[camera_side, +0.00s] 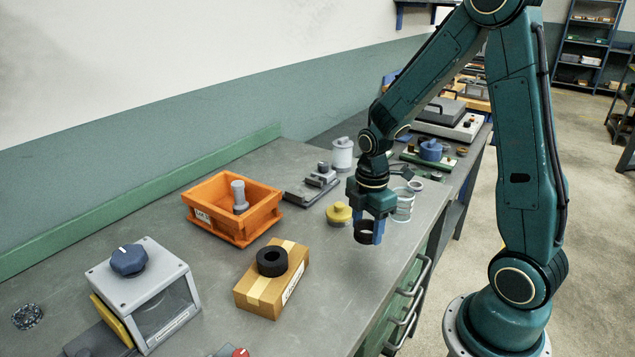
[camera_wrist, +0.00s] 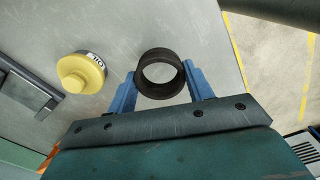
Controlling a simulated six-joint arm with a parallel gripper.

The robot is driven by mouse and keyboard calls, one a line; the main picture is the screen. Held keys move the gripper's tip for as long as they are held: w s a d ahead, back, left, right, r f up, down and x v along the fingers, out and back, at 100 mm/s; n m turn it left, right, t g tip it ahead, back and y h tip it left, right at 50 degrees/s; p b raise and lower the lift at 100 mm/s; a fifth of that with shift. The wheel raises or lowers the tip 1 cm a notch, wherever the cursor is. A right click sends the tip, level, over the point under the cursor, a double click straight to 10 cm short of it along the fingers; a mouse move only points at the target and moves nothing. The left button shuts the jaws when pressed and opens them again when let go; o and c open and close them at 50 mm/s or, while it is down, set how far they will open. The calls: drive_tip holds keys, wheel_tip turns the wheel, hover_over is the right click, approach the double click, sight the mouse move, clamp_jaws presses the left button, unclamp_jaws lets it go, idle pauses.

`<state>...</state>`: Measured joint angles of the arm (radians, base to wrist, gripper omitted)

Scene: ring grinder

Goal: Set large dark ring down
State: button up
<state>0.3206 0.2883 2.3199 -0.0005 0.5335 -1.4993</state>
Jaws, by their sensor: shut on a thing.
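A large dark ring (camera_wrist: 160,74) sits between the two blue fingers of my gripper (camera_wrist: 160,88) in the wrist view. My gripper is shut on this ring. In the side view, my gripper (camera_side: 371,232) holds the ring (camera_side: 363,234) near the front edge of the grey bench (camera_side: 340,290). Whether the ring touches the bench is hard to tell. Another dark ring (camera_side: 272,261) lies on top of a cardboard box (camera_side: 272,280).
A yellow oil container (camera_side: 339,213) stands just left of my gripper, and a clear jar (camera_side: 403,205) stands to its right. An orange bin (camera_side: 232,208) and a grey machine with a blue knob (camera_side: 143,290) are further left. Bare bench lies in front.

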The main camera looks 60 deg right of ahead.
sight(365, 248)
drive_tip(key=shift+f, duration=1.55)
drive_tip(key=shift+f, duration=0.2)
drive_tip(key=o, duration=1.1)
drive_tip(key=shift+r, duration=0.2)
wheel_tip(365, 248, up, 12)
